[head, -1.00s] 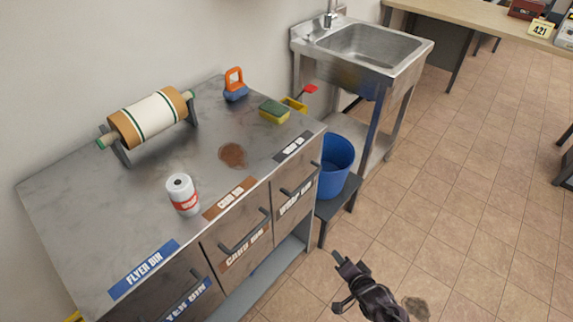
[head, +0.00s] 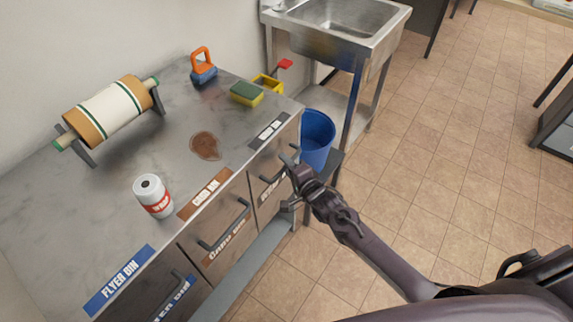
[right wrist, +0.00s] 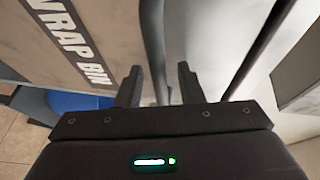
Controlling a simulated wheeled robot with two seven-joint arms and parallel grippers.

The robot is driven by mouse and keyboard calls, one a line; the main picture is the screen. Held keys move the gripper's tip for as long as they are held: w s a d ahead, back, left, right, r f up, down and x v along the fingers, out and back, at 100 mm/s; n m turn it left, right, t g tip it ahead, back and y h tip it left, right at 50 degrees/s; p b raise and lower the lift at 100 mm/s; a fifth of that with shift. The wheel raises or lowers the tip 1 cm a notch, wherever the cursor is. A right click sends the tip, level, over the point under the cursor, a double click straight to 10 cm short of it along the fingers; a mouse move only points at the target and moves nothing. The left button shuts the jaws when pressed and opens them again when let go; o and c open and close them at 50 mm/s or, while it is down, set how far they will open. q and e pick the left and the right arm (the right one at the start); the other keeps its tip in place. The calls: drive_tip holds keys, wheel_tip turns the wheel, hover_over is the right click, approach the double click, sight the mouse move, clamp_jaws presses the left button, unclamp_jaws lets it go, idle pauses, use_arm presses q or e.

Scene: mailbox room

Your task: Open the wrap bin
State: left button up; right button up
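The wrap bin (head: 264,166) is the rightmost drawer front of the metal cabinet and looks shut. Its dark bar handle (head: 270,182) is partly hidden by my right gripper (head: 289,182). The right wrist view shows the "WRAP BIN" lettering (right wrist: 68,38) at the upper left. There the handle (right wrist: 153,45) runs down toward the gap between the two open fingers of my right gripper (right wrist: 159,86). The fingers stand apart on either side of the bar's line and are not closed on it. My left gripper is not in view.
The card bin (head: 222,228) and flyer bin (head: 165,290) are left of it. A blue bucket (head: 318,140) stands close right. The tiled floor (head: 440,170) is open.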

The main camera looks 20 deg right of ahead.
drive_tip(key=shift+w+a, duration=0.1)
drive_tip(key=shift+c, duration=0.4)
clamp_jaws()
